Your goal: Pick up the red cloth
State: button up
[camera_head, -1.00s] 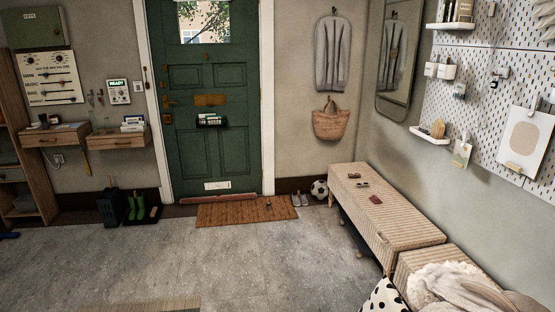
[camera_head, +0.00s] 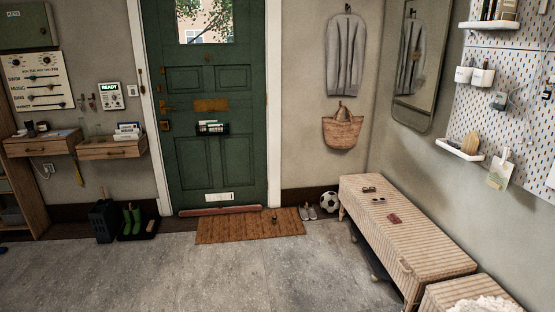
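A small dark red item (camera_head: 394,218), which looks like the folded red cloth, lies flat on top of the striped bench (camera_head: 420,250) at the right. It is too small to make out its folds. Two other small items lie on the bench behind it: a pair of glasses (camera_head: 379,200) and a reddish-brown object (camera_head: 369,189). My gripper is not in view.
A second striped seat (camera_head: 440,300) stands in front of the bench, with a pale fluffy throw (camera_head: 486,305) on it. A football (camera_head: 329,202) and shoes (camera_head: 308,212) sit by the wall. A doormat (camera_head: 250,226) lies before the green door (camera_head: 210,150). The grey floor (camera_head: 240,275) is clear.

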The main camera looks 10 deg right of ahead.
aim_at(393, 217)
jog(key=z, duration=0.05)
jog(key=i, duration=2.3)
jog(key=z, duration=0.35)
jog(key=i, duration=1.4)
jog(key=z, duration=0.15)
